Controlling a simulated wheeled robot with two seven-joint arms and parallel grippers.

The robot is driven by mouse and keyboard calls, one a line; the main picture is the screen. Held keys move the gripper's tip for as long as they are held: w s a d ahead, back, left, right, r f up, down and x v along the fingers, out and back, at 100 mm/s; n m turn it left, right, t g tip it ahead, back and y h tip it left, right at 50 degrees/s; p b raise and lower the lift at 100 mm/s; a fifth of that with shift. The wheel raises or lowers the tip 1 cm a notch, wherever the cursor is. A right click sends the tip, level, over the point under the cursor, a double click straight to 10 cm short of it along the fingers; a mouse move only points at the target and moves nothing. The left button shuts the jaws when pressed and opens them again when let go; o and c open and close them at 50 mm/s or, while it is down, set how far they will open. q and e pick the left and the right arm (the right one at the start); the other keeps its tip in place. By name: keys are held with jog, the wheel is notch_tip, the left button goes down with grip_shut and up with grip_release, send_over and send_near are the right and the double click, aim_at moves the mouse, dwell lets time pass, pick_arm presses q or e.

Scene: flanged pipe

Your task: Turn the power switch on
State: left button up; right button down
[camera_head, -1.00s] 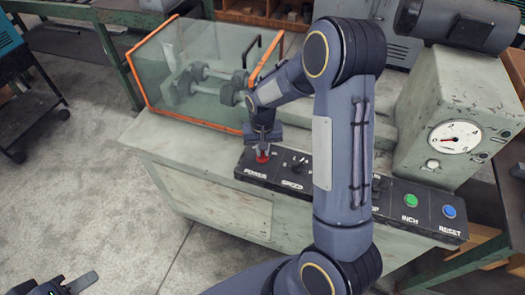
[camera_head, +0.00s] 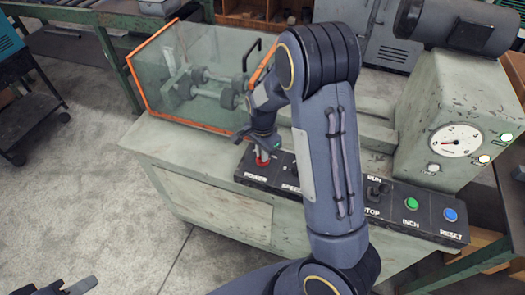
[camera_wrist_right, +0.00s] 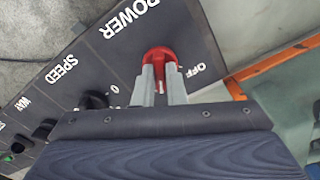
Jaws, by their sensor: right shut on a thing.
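The red power switch (camera_head: 262,161) is at the left end of the black control panel (camera_head: 332,198), by the POWER label. It also shows in the wrist view (camera_wrist_right: 160,55), with an OFF label beside it. My right gripper (camera_head: 262,148) points down over the switch and is shut on its red handle; in the wrist view its two fingers (camera_wrist_right: 160,84) sit on either side of it. The fingers hide part of the handle, so its exact setting is unclear. Part of my left gripper (camera_head: 62,288) shows at the bottom left, away from the panel, cut by the frame edge.
A speed knob (camera_wrist_right: 95,100) is beside the switch. A run/stop lever (camera_head: 378,188), green INCH button (camera_head: 411,203) and blue RESET button (camera_head: 450,214) lie farther right. An orange-framed clear guard (camera_head: 190,70) stands behind, and a gauge housing (camera_head: 440,120) at the right.

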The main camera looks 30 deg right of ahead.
jog(key=shift+r+m+p, duration=0.1)
jog(key=shift+m+p, duration=0.4)
jog(key=shift+m, duration=1.4)
jog(key=c, duration=1.5)
grip_release()
notch_tip(320, 180, up, 8)
jog(key=shift+f, duration=0.15)
